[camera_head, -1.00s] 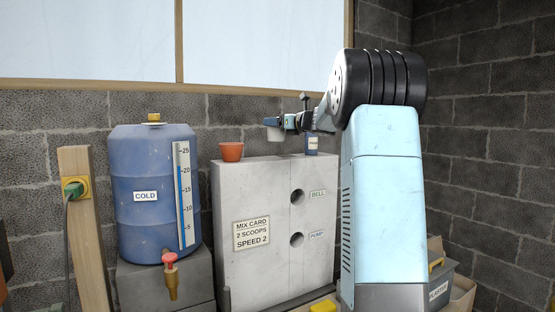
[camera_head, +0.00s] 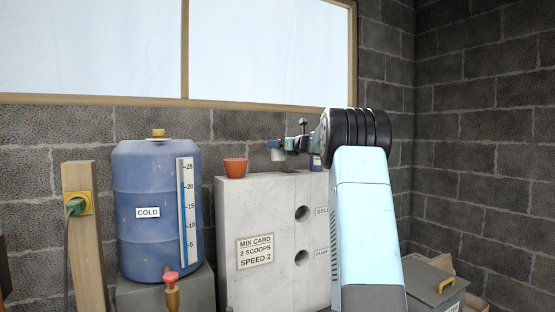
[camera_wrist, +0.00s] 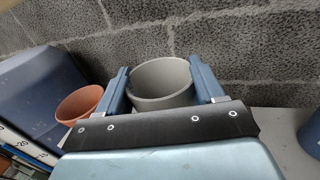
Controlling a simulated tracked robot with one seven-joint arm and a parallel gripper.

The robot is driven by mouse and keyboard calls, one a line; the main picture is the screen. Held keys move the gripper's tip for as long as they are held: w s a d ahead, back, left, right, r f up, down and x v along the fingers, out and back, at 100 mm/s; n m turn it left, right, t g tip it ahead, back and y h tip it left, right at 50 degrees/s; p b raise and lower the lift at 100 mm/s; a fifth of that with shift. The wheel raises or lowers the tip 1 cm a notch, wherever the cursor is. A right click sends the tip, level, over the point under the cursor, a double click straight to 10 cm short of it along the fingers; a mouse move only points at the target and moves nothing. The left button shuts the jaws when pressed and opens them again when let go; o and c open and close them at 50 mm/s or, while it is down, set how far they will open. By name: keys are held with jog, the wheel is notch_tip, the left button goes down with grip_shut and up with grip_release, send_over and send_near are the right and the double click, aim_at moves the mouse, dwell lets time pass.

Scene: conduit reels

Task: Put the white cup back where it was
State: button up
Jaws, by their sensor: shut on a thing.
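The white cup (camera_wrist: 162,84) is between the two blue fingers of my gripper (camera_wrist: 160,82) in the wrist view, which are shut on its sides. Its open mouth faces the wrist camera and its inside looks empty. In the head view the cup (camera_head: 277,154) hangs at the end of my gripper (camera_head: 279,148), over the top of the pale concrete block (camera_head: 262,202), right of an orange pot. I cannot tell whether the cup's base touches the block's top.
The orange pot (camera_head: 235,167) stands on the block close to the cup; it also shows in the wrist view (camera_wrist: 78,104). A blue container (camera_head: 316,163) is on the right. A blue COLD barrel (camera_head: 150,190) stands left. The wall (camera_head: 240,124) is behind.

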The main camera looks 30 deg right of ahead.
aim_at(279, 157)
jog(key=shift+w+d+f, duration=0.2)
jog(key=shift+w+f, duration=0.25)
jog(key=shift+f, duration=0.15)
jog(key=shift+w+d+f, duration=0.15)
jog(key=shift+w+f, duration=0.3)
jog(key=shift+f, duration=0.15)
jog(key=shift+w+f, duration=0.15)
jog(key=shift+f, duration=1.5)
jog(key=o, duration=1.2)
jog(key=shift+c, duration=0.2)
